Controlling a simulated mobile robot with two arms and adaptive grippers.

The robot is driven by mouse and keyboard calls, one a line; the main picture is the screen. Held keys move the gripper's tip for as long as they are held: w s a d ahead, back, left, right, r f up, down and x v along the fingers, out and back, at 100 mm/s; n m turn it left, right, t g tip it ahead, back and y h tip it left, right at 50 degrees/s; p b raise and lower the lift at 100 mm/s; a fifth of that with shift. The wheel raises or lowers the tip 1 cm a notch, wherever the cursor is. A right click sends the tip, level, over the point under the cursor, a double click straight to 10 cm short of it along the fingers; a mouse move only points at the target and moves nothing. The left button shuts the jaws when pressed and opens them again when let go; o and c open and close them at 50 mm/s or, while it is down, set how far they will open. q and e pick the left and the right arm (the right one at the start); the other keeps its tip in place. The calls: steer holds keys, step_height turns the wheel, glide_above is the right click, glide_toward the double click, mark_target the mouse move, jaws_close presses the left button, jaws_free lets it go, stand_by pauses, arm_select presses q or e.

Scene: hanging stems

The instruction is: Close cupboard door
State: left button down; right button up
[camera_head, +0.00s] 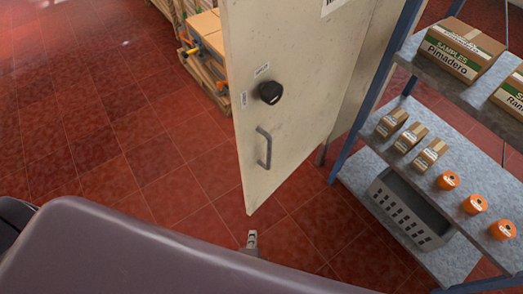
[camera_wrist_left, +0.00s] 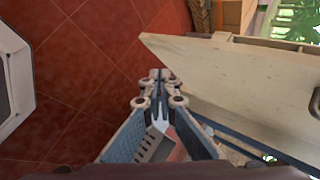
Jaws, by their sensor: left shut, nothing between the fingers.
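The cream cupboard door (camera_head: 290,90) stands open in the middle of the head view. It has a black knob (camera_head: 270,92) and a grey bar handle (camera_head: 264,148) on the face toward me. My left gripper (camera_head: 252,238) shows only as a small tip just below the door's bottom corner; my own body hides the rest. In the left wrist view, the left gripper (camera_wrist_left: 160,76) is shut and empty, with the door (camera_wrist_left: 235,75) close on its right. I cannot tell whether they touch. My right gripper is not in view.
A metal shelf (camera_head: 363,157) stands right of the door, with cardboard boxes (camera_head: 457,50), orange rolls (camera_head: 475,204) and a grey crate (camera_head: 408,214). A loaded pallet (camera_head: 205,80) stands behind the door. The red tiled floor (camera_head: 110,120) at left is clear.

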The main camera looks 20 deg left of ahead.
arm_select(q)
steer(key=w+d+r+t+y, duration=0.15)
steer(key=w+r+t, duration=0.3)
steer(key=r, duration=0.85)
steer(key=t+y+b, duration=0.1)
steer(key=t+y, duration=0.1)
steer(key=t, duration=0.1)
glide_toward(261, 136)
steer(key=shift+p+x, duration=1.75)
steer(key=shift+x, duration=1.15)
